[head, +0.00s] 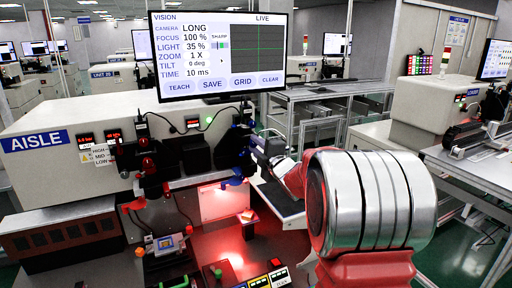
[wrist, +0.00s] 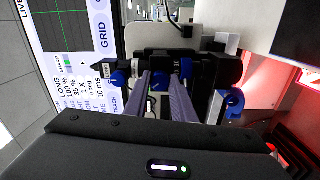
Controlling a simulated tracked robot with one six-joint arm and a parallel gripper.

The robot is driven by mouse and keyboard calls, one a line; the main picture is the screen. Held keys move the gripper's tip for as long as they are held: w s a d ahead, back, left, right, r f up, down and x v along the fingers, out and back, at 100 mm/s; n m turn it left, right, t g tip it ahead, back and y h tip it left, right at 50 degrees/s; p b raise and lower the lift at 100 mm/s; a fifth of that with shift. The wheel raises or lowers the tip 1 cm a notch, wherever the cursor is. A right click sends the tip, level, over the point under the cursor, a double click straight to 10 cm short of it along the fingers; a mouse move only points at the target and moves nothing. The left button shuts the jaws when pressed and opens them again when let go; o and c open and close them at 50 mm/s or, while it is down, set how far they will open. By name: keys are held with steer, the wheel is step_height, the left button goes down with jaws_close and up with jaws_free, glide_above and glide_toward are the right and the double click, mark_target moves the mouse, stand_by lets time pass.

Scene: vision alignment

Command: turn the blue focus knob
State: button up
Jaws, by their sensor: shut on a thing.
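My gripper (wrist: 160,84) is shut on a blue knob (wrist: 160,78) on the side of a black camera barrel (wrist: 208,72) in the wrist view. The knob shows between the two grey fingers, which hide part of it. I take it for the focus knob. In the head view my gripper (head: 262,150) reaches the camera unit from the right; the held knob cannot be made out there. The monitor (head: 220,55) reads camera LONG, focus 100 %, light 35 %, zoom 1 X, tilt 0 deg, time 10 ms, beside a SHARP bar.
Other blue parts sit close by: one at the barrel's end (wrist: 118,76) and a blue bracket (wrist: 235,103). A second camera with red knobs (head: 148,165) stands left of the held one. A red-lit work table (head: 285,243) lies below.

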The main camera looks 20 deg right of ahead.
steer(key=shift+d+f, duration=0.15)
steer(key=shift+f, duration=0.1)
steer(key=o, duration=1.1)
steer(key=shift+r, duration=0.1)
steer(key=shift+c, duration=0.2)
steer(key=shift+s, duration=0.1)
steer(key=s, duration=1.3)
steer(key=shift+s, duration=0.35)
